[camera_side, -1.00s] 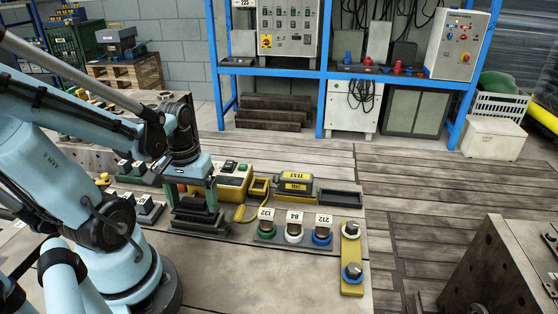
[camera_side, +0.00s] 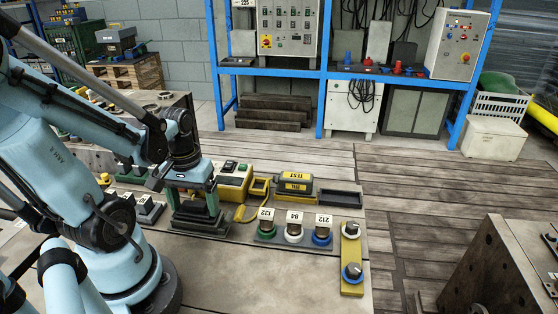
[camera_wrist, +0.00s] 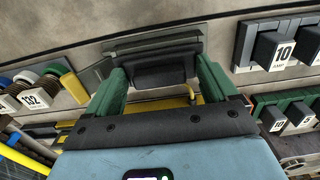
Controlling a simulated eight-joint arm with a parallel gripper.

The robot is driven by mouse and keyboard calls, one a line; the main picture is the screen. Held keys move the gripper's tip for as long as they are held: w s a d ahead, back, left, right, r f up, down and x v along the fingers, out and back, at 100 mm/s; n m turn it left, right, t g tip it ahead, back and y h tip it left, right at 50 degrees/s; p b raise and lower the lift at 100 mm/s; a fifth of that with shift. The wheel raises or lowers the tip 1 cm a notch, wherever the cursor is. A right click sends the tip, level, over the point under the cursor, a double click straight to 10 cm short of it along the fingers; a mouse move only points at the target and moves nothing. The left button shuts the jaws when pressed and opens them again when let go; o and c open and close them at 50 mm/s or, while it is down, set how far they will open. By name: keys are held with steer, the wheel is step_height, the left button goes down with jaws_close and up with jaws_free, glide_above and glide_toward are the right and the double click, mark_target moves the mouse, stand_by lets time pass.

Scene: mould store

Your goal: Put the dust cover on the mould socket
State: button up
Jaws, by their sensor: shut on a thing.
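My gripper (camera_side: 190,192), with green fingers, is over the worktop in the side view. It is shut on a dark block, which I take to be the dust cover (camera_side: 197,209). In the wrist view the dark cover (camera_wrist: 160,70) sits between the two green fingers (camera_wrist: 165,85). Directly beneath it in the side view is a low dark base (camera_side: 205,228), probably the mould socket. The cover hides most of it. I cannot tell whether the cover is seated on it or just above it.
A yellow box with buttons (camera_side: 233,180) stands close behind my gripper. Numbered connectors with green, white and blue rings (camera_side: 294,231) are to the right, then a yellow plate (camera_side: 352,260) with knobs. A black tray (camera_side: 339,198) lies behind. The worktop's front right is clear.

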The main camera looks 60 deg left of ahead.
steer(key=shift+f, duration=0.2)
steer(key=o, duration=0.8)
steer(key=shift+r, duration=0.1)
steer(key=shift+r, duration=3.7)
steer(key=w+d+r+m+t, duration=0.1)
steer(key=w+d+m+t, duration=0.1)
steer(key=w+d+m, duration=0.1)
steer(key=w+d+m+t, duration=0.2)
steer(key=w+d+m, duration=0.1)
steer(key=w+d, duration=0.2)
steer(key=w+d+r+m+t, duration=0.1)
steer(key=w+d+m+t, duration=0.2)
steer(key=w+d, duration=0.1)
steer(key=shift+w+r, duration=0.1)
steer(key=shift+r, duration=0.25)
